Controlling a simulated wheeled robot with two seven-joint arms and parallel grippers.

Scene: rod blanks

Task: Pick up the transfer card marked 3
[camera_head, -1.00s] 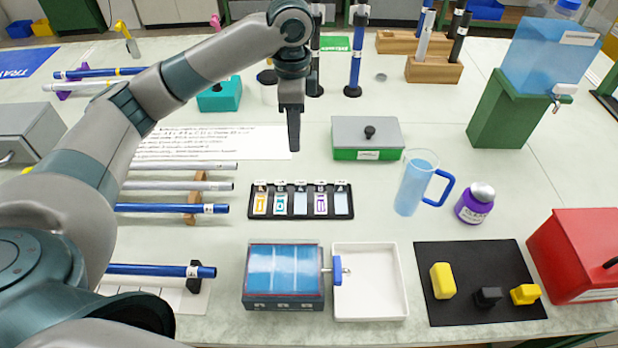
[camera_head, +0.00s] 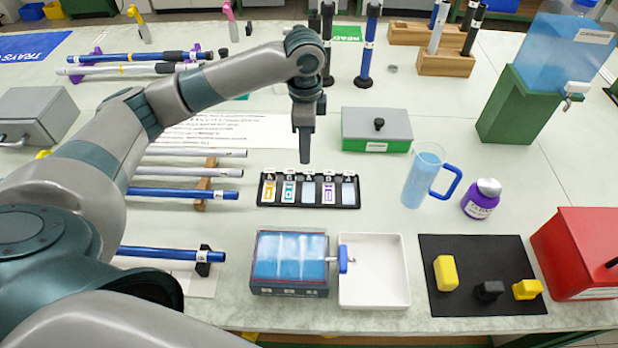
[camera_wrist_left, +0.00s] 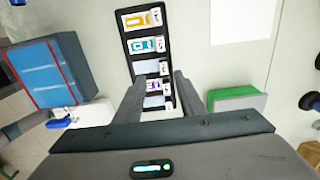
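The black card rack (camera_head: 308,206) lies on the table with several slots in a row. It holds an orange card (camera_head: 269,190), a teal card (camera_head: 289,190) and a purple card (camera_head: 328,192); two slots look pale, without a coloured mark. The card numbers are too small to read surely. My left gripper (camera_head: 305,160) hangs just behind the rack, pointing down and empty. In the left wrist view the left gripper (camera_wrist_left: 160,78) is open, its fingers apart on both sides of the rack's purple-card end, above the purple card (camera_wrist_left: 153,86). My right gripper is not in view.
A blue-topped box (camera_head: 290,290) and a white tray (camera_head: 375,250) stand in front of the rack. A green-grey box (camera_head: 377,130) is behind right, a jug (camera_head: 424,178) and purple bottle (camera_head: 482,199) to the right. Blue and silver rods (camera_head: 185,193) lie left.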

